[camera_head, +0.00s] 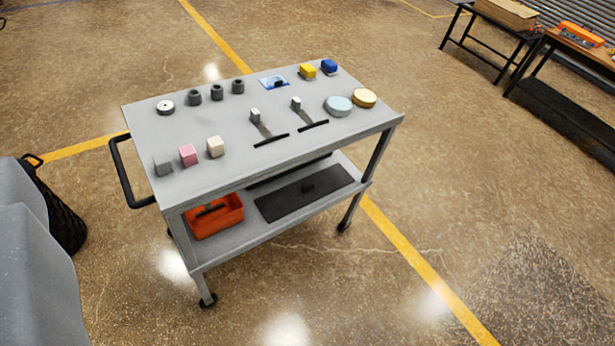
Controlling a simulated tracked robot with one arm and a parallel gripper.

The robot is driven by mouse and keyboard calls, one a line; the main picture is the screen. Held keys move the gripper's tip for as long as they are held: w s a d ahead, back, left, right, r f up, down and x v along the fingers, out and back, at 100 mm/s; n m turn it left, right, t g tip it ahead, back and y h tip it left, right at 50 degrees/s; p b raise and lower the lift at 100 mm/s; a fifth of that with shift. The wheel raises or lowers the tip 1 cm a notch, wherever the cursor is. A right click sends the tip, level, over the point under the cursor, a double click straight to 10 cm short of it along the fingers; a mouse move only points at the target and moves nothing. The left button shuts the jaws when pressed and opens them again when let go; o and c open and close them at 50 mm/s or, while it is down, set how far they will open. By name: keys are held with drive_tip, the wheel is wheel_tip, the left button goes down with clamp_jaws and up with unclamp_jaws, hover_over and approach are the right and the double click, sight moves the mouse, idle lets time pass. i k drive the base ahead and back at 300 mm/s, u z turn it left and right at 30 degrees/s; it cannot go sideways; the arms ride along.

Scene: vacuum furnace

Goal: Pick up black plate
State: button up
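A flat black plate (283,201) with a small dark raised piece, like a handle, near its middle lies on the lower shelf (240,237) of a grey cart. The cart's top shelf (195,131) overhangs it, but most of the plate shows from the front. Another dark strip lies behind it, partly hidden under the top. My gripper is not in view.
An orange toolbox (217,217) is left of the plate. The cart top holds small blocks, dark rings, discs (339,105) and two handled tools (264,130). A black basket (62,215) stands left, tables (488,42) back right. Floor in front is clear.

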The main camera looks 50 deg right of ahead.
sight(275, 205)
drive_tip(key=z, duration=0.5)
drive_tip(key=i, duration=0.9)
drive_tip(key=z, duration=0.75)
drive_tip(key=k, duration=0.7)
drive_tip(key=z, duration=0.2)
drive_tip(key=i, duration=0.75)
drive_tip(key=u, duration=0.1)
